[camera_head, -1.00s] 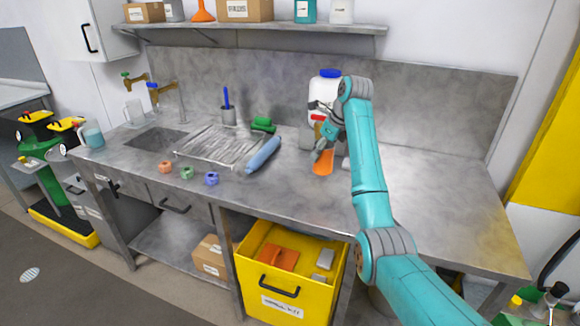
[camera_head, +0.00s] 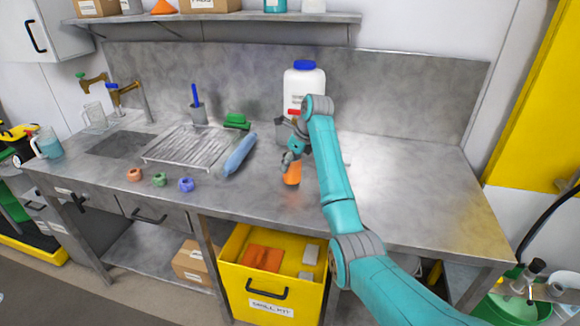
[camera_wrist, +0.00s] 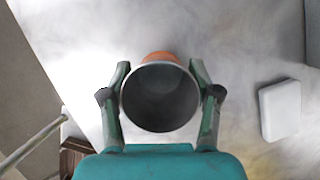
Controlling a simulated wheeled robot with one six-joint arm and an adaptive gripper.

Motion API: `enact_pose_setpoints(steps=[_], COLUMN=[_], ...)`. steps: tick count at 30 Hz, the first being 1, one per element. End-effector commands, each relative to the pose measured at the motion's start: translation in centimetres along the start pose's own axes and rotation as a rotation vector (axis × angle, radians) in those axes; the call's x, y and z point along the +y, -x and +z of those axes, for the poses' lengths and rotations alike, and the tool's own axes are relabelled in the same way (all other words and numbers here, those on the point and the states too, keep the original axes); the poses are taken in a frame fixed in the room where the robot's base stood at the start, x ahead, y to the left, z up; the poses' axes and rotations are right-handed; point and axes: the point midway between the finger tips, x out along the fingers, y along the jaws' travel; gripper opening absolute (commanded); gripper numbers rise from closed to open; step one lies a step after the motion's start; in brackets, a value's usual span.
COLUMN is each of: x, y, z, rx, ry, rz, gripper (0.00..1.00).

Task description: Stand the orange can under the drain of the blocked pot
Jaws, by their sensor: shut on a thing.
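The orange can (camera_head: 291,175) is in my gripper (camera_head: 294,153), over the front middle part of the steel counter. In the wrist view its round open mouth faces the camera and looks empty, with a strip of its orange side (camera_wrist: 158,57) showing beyond the rim. The two fingers of my gripper (camera_wrist: 160,98) are shut on the can, one on each side. The can looks upright; I cannot tell whether its base touches the counter. No pot with a drain can be made out clearly.
The counter (camera_head: 420,200) is clear to the right. A white bottle with a blue cap (camera_head: 304,88) stands behind my gripper. A blue roll (camera_head: 240,154) and a drying rack (camera_head: 190,148) lie left. A yellow bin (camera_head: 272,285) sits below. A green container (camera_head: 500,310) is at the lower right.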

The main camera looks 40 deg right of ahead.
Motion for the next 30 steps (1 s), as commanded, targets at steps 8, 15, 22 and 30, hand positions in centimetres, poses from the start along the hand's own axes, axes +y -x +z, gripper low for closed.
enact_pose_setpoints(steps=[8,15,22,30], x=[0.00,0.00,0.00,-0.04], y=[-1.48,-1.75,-1.72,-1.32], z=[-0.62,-0.74,-0.73,-0.58], rx=[0.000,0.000,0.000,0.000], ry=[0.000,0.000,0.000,0.000], rz=[-0.001,0.000,0.000,0.000], gripper=[0.30,0.65,0.87,0.87])
